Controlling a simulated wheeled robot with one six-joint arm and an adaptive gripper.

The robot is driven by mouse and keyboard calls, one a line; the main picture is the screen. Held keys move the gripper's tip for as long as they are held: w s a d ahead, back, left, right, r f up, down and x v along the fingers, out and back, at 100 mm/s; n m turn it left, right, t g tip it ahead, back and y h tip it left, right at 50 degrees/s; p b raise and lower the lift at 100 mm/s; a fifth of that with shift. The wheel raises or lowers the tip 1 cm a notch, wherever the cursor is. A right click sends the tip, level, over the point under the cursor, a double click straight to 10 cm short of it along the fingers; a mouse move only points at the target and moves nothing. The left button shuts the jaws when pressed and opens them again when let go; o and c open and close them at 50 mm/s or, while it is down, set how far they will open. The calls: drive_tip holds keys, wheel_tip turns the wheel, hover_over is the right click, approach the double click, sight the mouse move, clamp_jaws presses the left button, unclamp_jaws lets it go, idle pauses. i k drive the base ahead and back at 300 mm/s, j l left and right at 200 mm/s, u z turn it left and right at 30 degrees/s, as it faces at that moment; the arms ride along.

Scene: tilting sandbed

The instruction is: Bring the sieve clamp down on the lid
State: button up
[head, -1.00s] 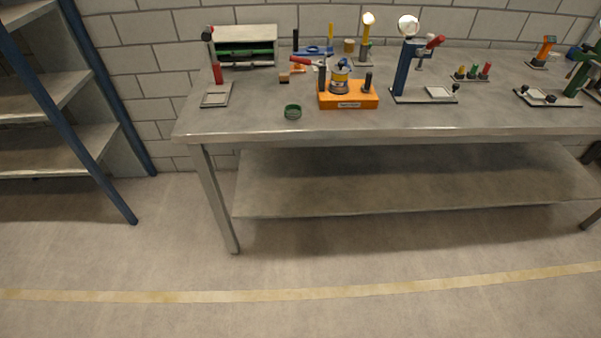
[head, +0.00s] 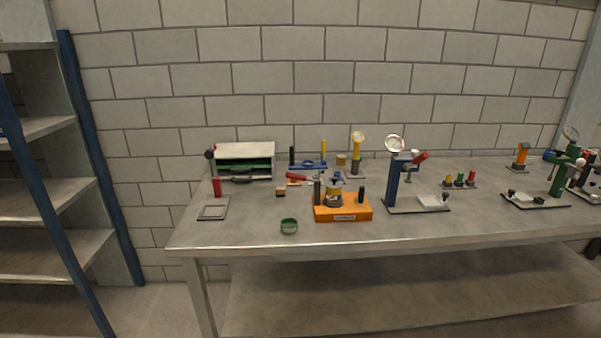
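In the head view, an orange base block (head: 343,214) with a label stands on the metal bench. A small round sieve stack (head: 334,198) with a yellow band and a blue part on top sits on it. A black post stands on each side of the stack. A red clamp handle (head: 297,176) sticks out to the left from near the left post. The clamp's arm and its contact with the lid are too small to make out. My gripper is not in view.
A blue stand with a round head (head: 391,183) is to the right. A green-fronted box (head: 245,163) stands behind. A shelf rack (head: 40,190) is at the left. The bench front is mostly clear.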

sight(295, 177)
drive_tip(key=i+j, duration=0.15)
drive_tip(key=j, duration=0.25)
drive_tip(key=i+j, duration=0.2)
drive_tip(key=j, duration=0.15)
drive_tip(key=i+j, duration=0.15)
drive_tip(key=j, duration=0.25)
